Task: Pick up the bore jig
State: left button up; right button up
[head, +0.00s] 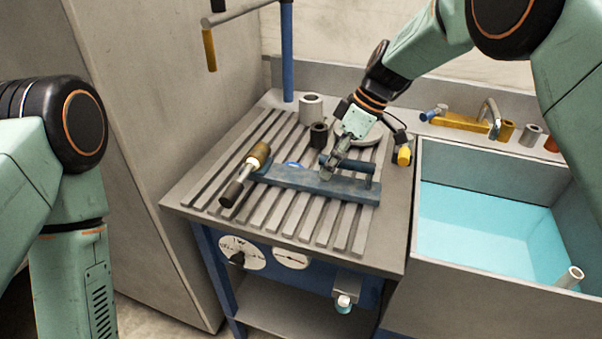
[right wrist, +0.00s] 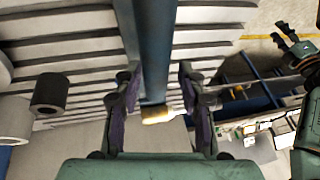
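A long blue bar (head: 300,178), which I take to be the bore jig, lies across the slatted bench top. A dark blue cylindrical part (head: 358,167) shows just above its right end. My right gripper (head: 330,168) is down at the bar from behind. In the right wrist view a blue bar (right wrist: 152,50) runs between the two fingers of this gripper (right wrist: 160,98), which stand apart with gaps visible beside it. I cannot tell whether either finger touches it. Only the upper part of my left arm shows in the head view; its gripper is out of the frame.
A brass and black rod (head: 246,172) lies at the bar's left end. A grey cylinder (head: 311,107) and a black cylinder (head: 318,135) stand behind. A sink (head: 480,220) with turquoise water is at right; a blue post (head: 287,50) rises at the back. The front slats are clear.

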jog(key=shift+w+d+f, duration=0.25)
jog(key=shift+w+f, duration=0.1)
jog(key=shift+w, duration=0.1)
jog(key=c, duration=0.3)
jog(key=shift+s+a+r, duration=0.25)
jog(key=shift+s+r, duration=0.15)
jog(key=shift+s, duration=0.1)
grip_shut()
jog(key=shift+w+d+f, duration=0.2)
jog(key=shift+w+f, duration=0.05)
jog(key=shift+w, duration=0.15)
jog(key=shift+s+r, duration=0.1)
jog(key=shift+s, duration=0.05)
jog(key=shift+a+r, duration=0.15)
jog(key=shift+r, duration=0.05)
